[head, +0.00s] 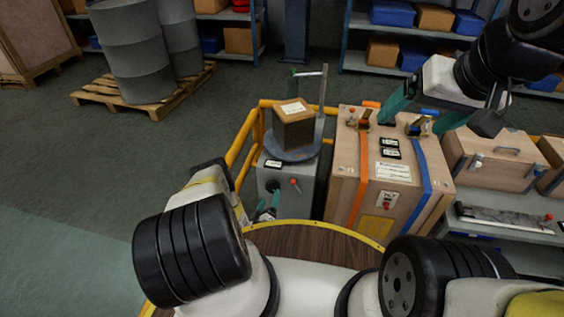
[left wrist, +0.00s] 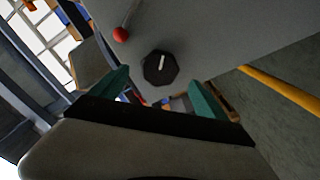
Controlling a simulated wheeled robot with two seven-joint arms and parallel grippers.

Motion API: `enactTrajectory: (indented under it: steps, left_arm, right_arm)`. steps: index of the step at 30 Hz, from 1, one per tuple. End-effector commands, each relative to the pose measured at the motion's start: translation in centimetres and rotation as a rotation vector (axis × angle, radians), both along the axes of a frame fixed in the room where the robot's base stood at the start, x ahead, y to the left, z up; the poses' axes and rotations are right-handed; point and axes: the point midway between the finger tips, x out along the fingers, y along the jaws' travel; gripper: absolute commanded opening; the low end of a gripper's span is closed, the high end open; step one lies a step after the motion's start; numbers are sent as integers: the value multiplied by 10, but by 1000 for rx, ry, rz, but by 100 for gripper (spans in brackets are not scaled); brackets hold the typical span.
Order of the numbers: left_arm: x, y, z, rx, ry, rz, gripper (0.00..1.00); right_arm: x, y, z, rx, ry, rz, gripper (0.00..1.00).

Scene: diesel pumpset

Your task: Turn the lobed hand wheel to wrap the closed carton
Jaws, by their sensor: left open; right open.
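A closed brown carton (head: 294,128) with a white label sits on the round turntable (head: 293,151) of a grey machine (head: 302,188). A dark hand wheel (left wrist: 160,68) with a white mark is on the machine's grey face in the left wrist view. It lies just beyond my left gripper (left wrist: 160,90), whose teal fingers are open and apart with nothing held. In the head view my left gripper (head: 267,209) is low in front of the machine. My right gripper (head: 414,112) is open over the top of the wooden case, and I cannot tell whether it touches it.
A red-knobbed lever (left wrist: 121,34) is beside the wheel. Yellow rails (head: 243,142) run along the machine's left. The wooden case (head: 369,212) with orange and blue straps stands at its right. A round wooden top (head: 310,241) is in front.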

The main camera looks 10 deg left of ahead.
Motion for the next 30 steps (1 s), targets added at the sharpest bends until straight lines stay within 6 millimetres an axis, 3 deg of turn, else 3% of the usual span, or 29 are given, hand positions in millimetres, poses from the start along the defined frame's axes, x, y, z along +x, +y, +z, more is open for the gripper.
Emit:
enactTrajectory:
  steps: [12,24,25,30]
  left_arm:
    - [62,-2,1,3,-4,-2,86]
    - [74,-2,1,1,-1,-1,86]
    - [74,-2,1,1,-1,-1,84]
    - [74,-2,1,2,-1,-1,50]
  right_arm:
    - [0,0,0,0,0,0,85]
    - [0,0,0,0,0,0,85]
    - [0,0,0,0,0,0,85]
    - [0,0,0,0,0,0,85]
